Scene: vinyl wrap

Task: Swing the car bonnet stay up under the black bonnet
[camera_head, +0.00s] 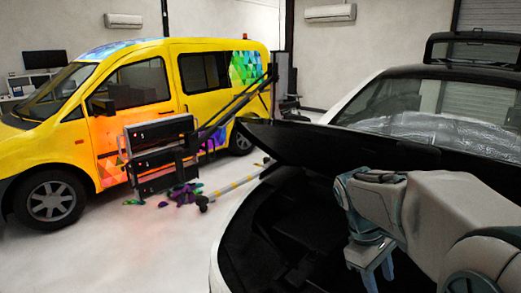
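The black bonnet (330,145) of the white car is partly raised. It slants over the dark engine bay (275,225) on the right side of the head view. My gripper (379,276) points down into the bay, below the bonnet and near its front part. Its two fingers show a gap between them, and I see nothing held there. I cannot make out the bonnet stay against the dark bay. My arm covers much of the right part of the bay.
The white front edge (222,250) of the car borders the bay on the left. A yellow van (130,85) stands across the room. A black tool cart (160,150) and a yellow-and-grey pole (235,186) are on the floor between. Pale floor lies clear at lower left.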

